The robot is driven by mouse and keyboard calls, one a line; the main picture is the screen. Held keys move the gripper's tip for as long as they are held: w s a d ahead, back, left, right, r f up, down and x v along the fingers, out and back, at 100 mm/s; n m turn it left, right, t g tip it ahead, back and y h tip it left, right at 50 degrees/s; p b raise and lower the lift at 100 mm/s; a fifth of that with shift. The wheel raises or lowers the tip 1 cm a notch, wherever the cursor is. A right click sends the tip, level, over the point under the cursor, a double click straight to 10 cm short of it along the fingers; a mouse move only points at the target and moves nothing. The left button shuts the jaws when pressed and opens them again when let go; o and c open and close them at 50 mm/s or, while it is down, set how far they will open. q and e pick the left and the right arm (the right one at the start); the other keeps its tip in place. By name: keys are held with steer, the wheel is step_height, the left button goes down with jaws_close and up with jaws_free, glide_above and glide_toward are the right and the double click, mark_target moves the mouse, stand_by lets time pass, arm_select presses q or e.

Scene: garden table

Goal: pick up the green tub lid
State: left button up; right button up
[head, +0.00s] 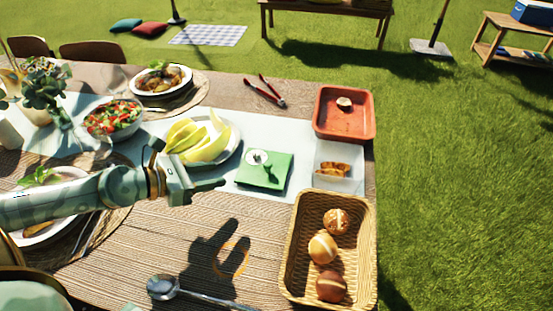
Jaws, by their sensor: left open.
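The green tub lid (275,172) is a flat green square lying on the pale runner, right of the middle of the table. A small round white thing with a green centre (258,158) rests on its far left part. A clear tub (338,181) with orange-brown food stands just right of the lid. My left gripper (208,185) reaches in from the left, above the table and left of the lid. It is open and empty, and its tips point toward the lid without touching it. My right gripper does not show.
A plate of melon slices (236,151) stands behind my left gripper. A wicker basket of rolls (289,265) is at the front right, and a red tray (344,122) is behind the tub. A large spoon (163,287) lies in front. Red-handled tongs (270,97) lie farther back.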

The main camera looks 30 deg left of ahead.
mark_target(266, 165)
arm_select(q)
steer(key=shift+w+d+r, duration=0.1)
steer(key=shift+w+d, duration=0.15)
steer(key=shift+w+d+p, duration=0.35)
steer(key=shift+w+p, duration=0.1)
steer(key=shift+p, duration=0.15)
steer(key=shift+w+d, duration=0.1)
steer(key=shift+w, duration=0.15)
steer(key=shift+w+f+p, duration=0.2)
steer(key=shift+w+p, duration=0.1)
steer(key=shift+p, duration=0.05)
steer(key=shift+p+x, duration=0.95)
steer(key=shift+x, duration=0.2)
steer(key=x, duration=0.5)
steer(key=shift+w+d+f+p, duration=0.15)
steer(key=shift+d+f+p, duration=0.1)
steer(key=shift+f+p, duration=0.1)
steer(key=x, duration=0.5)
steer(key=shift+w+d+r, duration=0.1)
steer(key=shift+w+d, duration=0.2)
steer(key=shift+r, duration=0.1)
jaws_close()
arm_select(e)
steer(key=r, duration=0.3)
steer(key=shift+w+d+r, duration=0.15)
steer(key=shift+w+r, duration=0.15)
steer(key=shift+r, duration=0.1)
